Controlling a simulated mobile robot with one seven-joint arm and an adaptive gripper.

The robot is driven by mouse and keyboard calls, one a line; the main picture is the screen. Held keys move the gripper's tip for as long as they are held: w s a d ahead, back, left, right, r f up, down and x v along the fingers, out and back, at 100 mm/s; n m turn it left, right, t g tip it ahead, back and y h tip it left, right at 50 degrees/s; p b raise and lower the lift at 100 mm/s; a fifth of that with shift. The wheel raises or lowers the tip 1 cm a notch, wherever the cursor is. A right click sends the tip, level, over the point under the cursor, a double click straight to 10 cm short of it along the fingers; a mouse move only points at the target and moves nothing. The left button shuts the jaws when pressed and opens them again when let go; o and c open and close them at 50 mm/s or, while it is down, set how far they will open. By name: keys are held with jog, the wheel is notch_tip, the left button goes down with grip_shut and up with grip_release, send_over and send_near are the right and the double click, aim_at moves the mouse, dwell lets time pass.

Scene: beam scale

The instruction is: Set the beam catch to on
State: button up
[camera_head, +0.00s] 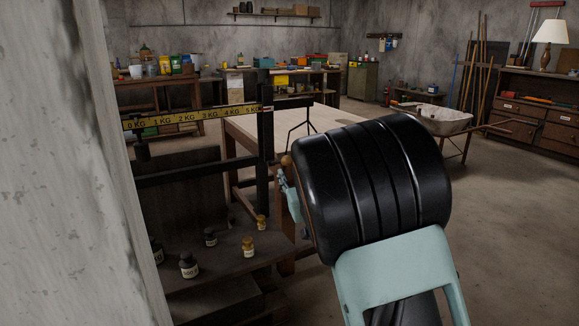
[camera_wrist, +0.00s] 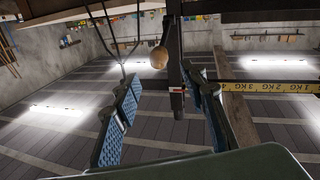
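The beam scale has a yellow beam marked in KG (camera_head: 192,117), held by a dark upright post (camera_head: 265,150). In the wrist view the yellow beam (camera_wrist: 275,88) runs off to the right. A round wooden knob (camera_wrist: 159,57), likely the catch handle, sits beside a dark bar (camera_wrist: 175,75) whose end has a small red and white mark. The knob also shows in the head view (camera_head: 287,161). I cannot tell the catch's setting. My gripper (camera_wrist: 165,118) is open; its blue-padded fingers stand either side of the bar's end, with no clear contact. The head view mostly hides the gripper behind my arm.
Several small weights or bottles (camera_head: 188,265) stand on the dark shelf below the beam. A pale wooden table (camera_head: 330,122) is behind the scale. A concrete wall (camera_head: 60,180) closes the left side. The floor at right is open, with a wheelbarrow (camera_head: 440,120) farther back.

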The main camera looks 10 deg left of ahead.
aim_at(288, 162)
jog(key=b+x, duration=0.1)
jog(key=x, duration=0.9)
jog(key=shift+c, duration=0.2)
grip_shut()
